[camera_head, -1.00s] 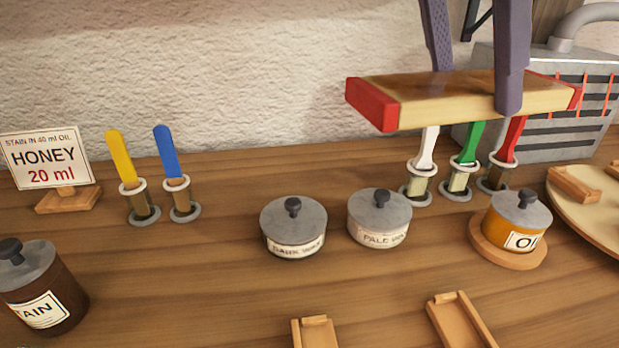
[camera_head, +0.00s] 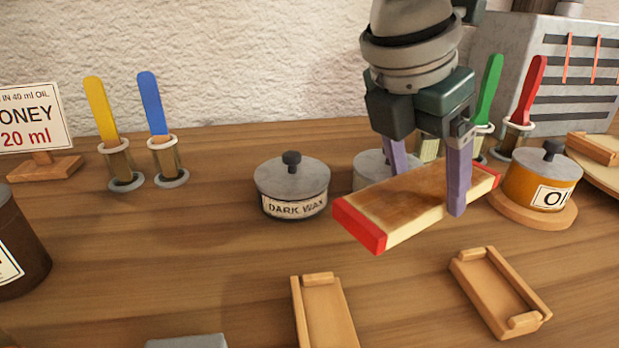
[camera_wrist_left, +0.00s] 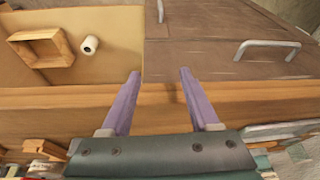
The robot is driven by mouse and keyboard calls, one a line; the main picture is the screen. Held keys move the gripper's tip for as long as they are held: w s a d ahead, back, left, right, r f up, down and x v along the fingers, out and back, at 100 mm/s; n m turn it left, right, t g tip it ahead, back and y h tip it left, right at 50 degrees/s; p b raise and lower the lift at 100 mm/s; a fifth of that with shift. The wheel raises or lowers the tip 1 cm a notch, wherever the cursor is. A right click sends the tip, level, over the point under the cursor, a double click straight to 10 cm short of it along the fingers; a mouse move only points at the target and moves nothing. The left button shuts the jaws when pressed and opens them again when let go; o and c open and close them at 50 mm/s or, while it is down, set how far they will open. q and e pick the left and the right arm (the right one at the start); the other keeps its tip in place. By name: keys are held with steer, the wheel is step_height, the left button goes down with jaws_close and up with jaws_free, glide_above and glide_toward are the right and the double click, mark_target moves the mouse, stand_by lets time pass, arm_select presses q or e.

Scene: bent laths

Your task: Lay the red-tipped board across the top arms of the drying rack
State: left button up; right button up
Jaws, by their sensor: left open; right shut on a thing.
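The red-tipped board (camera_head: 405,210) is a pale wooden lath with a brown-stained top and red ends. My right gripper (camera_head: 428,190) is shut on it near its middle, with purple fingers on either side. It is held above the bench, in front of a grey-lidded tin. My left gripper (camera_wrist_left: 159,73) is open and empty in the left wrist view, above a wooden edge; it is not in the head view. I cannot make out the drying rack for sure in either view.
A dark wax tin (camera_head: 291,188) stands left of the board. Two wooden cradles (camera_head: 322,312) (camera_head: 500,292) lie at the front. An amber oil jar (camera_head: 535,185) stands on the right. Yellow (camera_head: 100,108) and blue (camera_head: 152,103) sticks stand in holders. A grey slotted box (camera_head: 505,70) is behind.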

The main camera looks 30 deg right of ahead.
mark_target(408, 245)
steer(key=shift+f+b, duration=0.6)
steer(key=shift+f, duration=2.45)
steer(key=shift+f, duration=0.1)
steer(key=o, duration=1.2)
